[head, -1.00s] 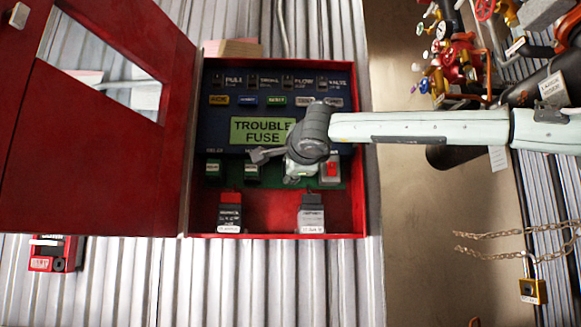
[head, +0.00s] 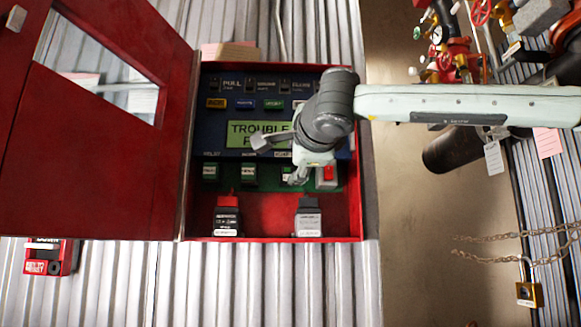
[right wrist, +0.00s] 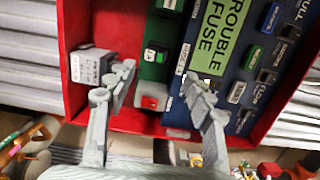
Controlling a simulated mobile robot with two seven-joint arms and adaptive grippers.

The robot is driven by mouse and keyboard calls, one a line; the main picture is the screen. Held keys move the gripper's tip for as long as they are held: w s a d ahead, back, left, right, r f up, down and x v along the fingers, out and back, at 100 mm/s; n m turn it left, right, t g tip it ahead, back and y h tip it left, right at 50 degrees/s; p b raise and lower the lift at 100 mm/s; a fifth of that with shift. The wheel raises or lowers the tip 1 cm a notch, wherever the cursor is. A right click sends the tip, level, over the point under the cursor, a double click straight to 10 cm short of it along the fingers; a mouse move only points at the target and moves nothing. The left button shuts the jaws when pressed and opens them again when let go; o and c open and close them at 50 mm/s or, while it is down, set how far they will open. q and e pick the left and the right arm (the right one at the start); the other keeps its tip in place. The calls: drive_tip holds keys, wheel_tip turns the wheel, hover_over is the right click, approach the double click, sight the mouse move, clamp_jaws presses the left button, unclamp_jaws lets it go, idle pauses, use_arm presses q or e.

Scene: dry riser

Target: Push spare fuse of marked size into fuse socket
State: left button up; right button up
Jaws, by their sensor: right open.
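The open red cabinet (head: 280,238) holds a blue panel whose green display (head: 240,135) reads TROUBLE FUSE; my right arm partly covers it. I cannot tell which part is the fuse socket or spare fuse. My right gripper (head: 280,160) is open and empty in front of the display and strip. In the right wrist view its fingers (right wrist: 158,80) are spread, with a module (right wrist: 155,55) and the red switch (right wrist: 151,102) seen between them. My left gripper is not in view.
Two labelled blocks, one red-topped (head: 228,216) and one grey (head: 309,218), stand on the cabinet floor. The red door (head: 100,190) stands open at left. Pipes and valves (head: 460,60), a chain and a padlock (head: 529,294) are at right.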

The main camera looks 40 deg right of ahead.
drive_tip(key=shift+v, duration=1.45)
drive_tip(key=shift+c, duration=0.4)
